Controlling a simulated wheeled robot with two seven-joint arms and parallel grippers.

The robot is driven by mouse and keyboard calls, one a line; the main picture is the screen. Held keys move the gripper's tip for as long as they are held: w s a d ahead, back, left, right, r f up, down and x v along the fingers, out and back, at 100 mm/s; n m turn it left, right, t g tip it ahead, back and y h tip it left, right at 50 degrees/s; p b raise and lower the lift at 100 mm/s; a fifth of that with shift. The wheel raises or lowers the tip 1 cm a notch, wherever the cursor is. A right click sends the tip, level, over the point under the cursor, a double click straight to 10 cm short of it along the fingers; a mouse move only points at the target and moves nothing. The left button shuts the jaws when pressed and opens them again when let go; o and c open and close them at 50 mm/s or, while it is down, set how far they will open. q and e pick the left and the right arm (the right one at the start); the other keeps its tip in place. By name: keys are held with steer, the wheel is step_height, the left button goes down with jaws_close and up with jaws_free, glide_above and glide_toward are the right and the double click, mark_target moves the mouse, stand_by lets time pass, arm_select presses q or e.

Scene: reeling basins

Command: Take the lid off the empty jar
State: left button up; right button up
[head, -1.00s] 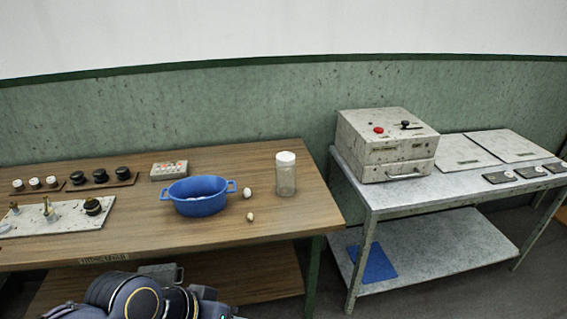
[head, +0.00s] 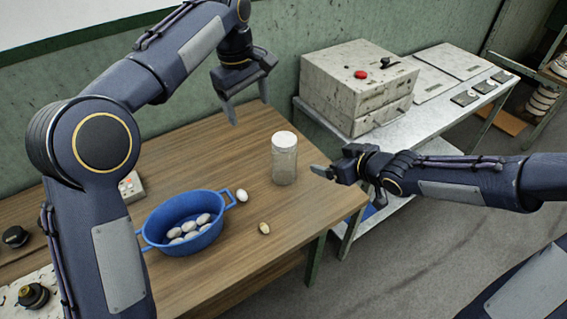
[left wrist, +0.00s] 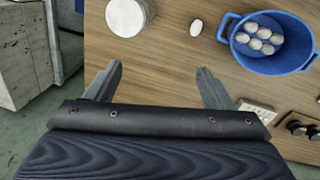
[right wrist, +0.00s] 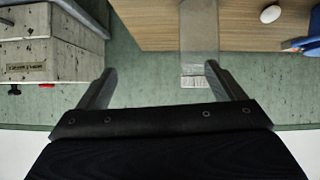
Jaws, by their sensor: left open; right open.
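The clear jar (head: 285,165) stands upright on the wooden table with its white lid (head: 284,140) on. In the left wrist view the lid (left wrist: 127,15) shows from above at the top edge. In the right wrist view the jar (right wrist: 199,35) shows between and beyond the fingers, with its lid end (right wrist: 196,83) nearest them. My left gripper (head: 250,103) is open and empty, pointing down above the table behind and left of the jar. My right gripper (head: 325,172) is open, pointing left, close to the jar's right side; in the head view I cannot tell the exact gap.
A blue basin (head: 148,232) with several white cocoons stands left of the jar. One cocoon (head: 242,195) and another (head: 264,228) lie loose on the wooden table (head: 225,260). A grey box machine (head: 335,90) stands on the metal table behind right.

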mark_target(285, 155)
arm_select(q)
steer(key=w+d+f, duration=0.1)
steer(key=d, duration=0.1)
steer(key=w+d+f+n, duration=0.1)
steer(key=d, duration=0.2)
steer(key=w+d+f+n+y, duration=0.1)
steer(key=d, duration=0.1)
steer(key=shift+d+f+g, duration=0.3)
steer(key=shift+d+g, duration=0.05)
steer(key=shift+g, duration=0.05)
arm_select(e)
steer(key=a+y, duration=0.1)
steer(key=a, duration=0.1)
steer(key=w+a+f+n+y, duration=0.1)
steer(key=a, duration=0.1)
steer(key=a+f+n+y, duration=0.1)
steer(key=a, duration=0.1)
steer(key=shift+w+a+g+y, duration=0.25)
steer(key=shift+w+g+y, duration=0.05)
steer(key=shift+w+y, duration=0.1)
arm_select(q)
steer(key=shift+d+f, duration=0.1)
arm_select(e)
steer(key=shift+a, duration=0.3)
steer(key=x, duration=0.7)
steer(key=shift+w+a+f, duration=0.1)
steer(key=shift+w+a, duration=0.05)
steer(key=shift+a, duration=0.05)
